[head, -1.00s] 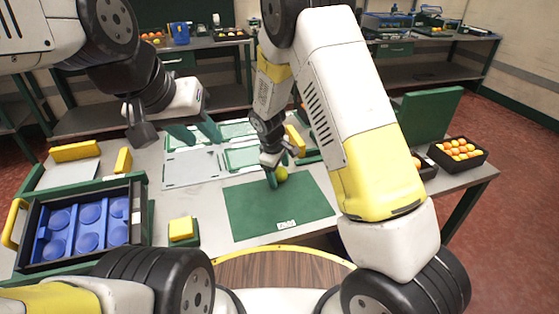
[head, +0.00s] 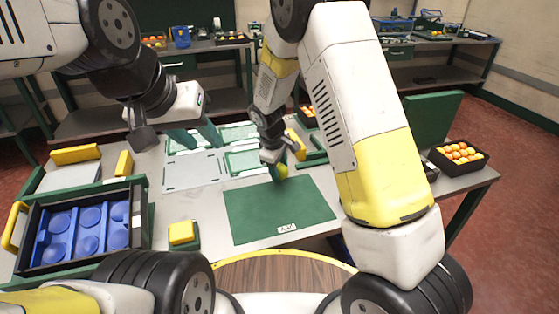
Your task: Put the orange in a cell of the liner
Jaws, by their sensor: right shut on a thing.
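The blue liner (head: 73,235) with several round cells sits in a black crate (head: 137,213) at the left of the table. Its visible cells look empty. My left gripper (head: 195,137) is open and empty, above the back left of the table.
A black crate of oranges (head: 484,163) stands at the right table end. A green upright panel (head: 432,120) stands near it. A yellow block (head: 181,232) lies between crate and mat. Pale green-framed panels (head: 192,170) lie behind the mat. The mat's middle is clear.

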